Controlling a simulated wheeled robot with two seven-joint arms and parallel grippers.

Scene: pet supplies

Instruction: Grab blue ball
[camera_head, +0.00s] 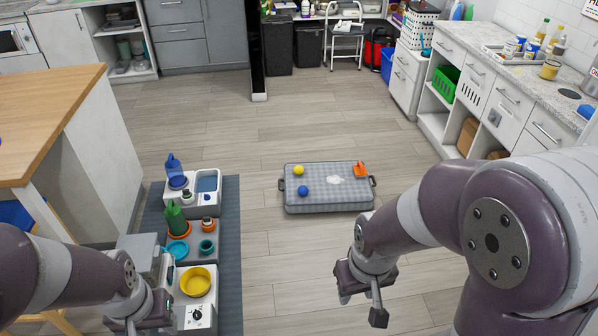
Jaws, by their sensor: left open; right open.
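A blue ball (303,190) sits on a grey low pet bed or tray (330,202) on the floor near the middle of the head view. A yellow ball (298,170) lies just behind it. An orange object (361,169) is at the right end of the same tray. My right gripper (359,301) is open and empty, nearer to me than the tray and lower right of the ball. My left gripper (139,326) is open at the lower left, beside the play kitchen set, apart from the ball. Its fingertips are partly cut off by the frame's bottom.
A grey mat (228,260) at left bears toy kitchen units with a yellow bowl (196,281), a green bottle (175,219) and a blue bottle (173,166). A wooden-topped table (45,100) stands at far left. White cabinets (515,110) line the right. The floor around the tray is clear.

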